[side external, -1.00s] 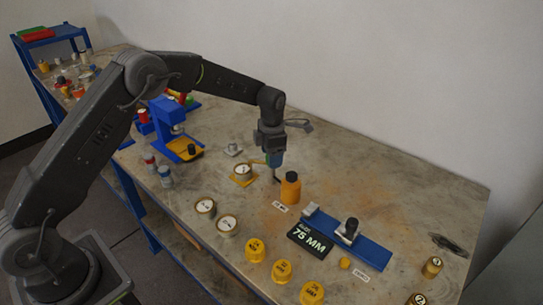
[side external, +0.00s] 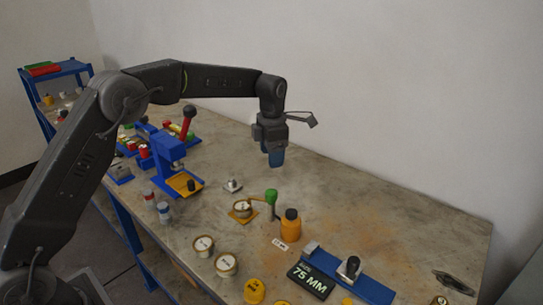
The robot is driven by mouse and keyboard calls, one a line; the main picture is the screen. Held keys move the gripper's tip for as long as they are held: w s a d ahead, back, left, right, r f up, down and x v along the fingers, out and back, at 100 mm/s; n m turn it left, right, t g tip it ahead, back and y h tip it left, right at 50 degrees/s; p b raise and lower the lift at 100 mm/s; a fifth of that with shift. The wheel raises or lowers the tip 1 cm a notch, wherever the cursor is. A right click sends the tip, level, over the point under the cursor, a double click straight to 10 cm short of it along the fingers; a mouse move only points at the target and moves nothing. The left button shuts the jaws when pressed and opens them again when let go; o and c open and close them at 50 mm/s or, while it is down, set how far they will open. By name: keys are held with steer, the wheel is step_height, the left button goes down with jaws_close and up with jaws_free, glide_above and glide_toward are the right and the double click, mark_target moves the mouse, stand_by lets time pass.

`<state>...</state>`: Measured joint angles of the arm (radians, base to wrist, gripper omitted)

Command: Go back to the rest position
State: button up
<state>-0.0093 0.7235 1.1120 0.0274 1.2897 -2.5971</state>
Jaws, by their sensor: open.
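My gripper (side external: 276,158) hangs in the air above the workbench (side external: 350,215), pointing down. It is open, and nothing shows in it. Below it stand an orange bottle with a dark cap (side external: 290,226) and a green-topped post (side external: 271,198). A round metal vessel (side external: 242,208) sits on a small yellow plate beside the post. My gripper is clear of all of these.
Two round vessels (side external: 226,264), yellow caps (side external: 254,290), a "75 MM" sign (side external: 311,279) and a blue fixture (side external: 365,288) occupy the front. The bench's back right is clear.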

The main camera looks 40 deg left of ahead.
steer(key=s+r+m+t, duration=0.1)
steer(key=s+r+m, duration=0.5)
steer(key=s+m, duration=0.25)
steer(key=s+r+m+t, duration=0.2)
steer(key=s+r+m, duration=0.45)
steer(key=s, duration=0.25)
steer(key=s+f+m+t, duration=0.1)
steer(key=s+f+m, duration=0.1)
steer(key=s+m, duration=0.5)
steer(key=s+d+f+m+t, duration=0.1)
steer(key=s+f+m, duration=0.1)
steer(key=s+m, duration=0.5)
steer(key=s, duration=0.3)
steer(key=shift+s+f+m, duration=0.2)
steer(key=shift+m, duration=0.2)
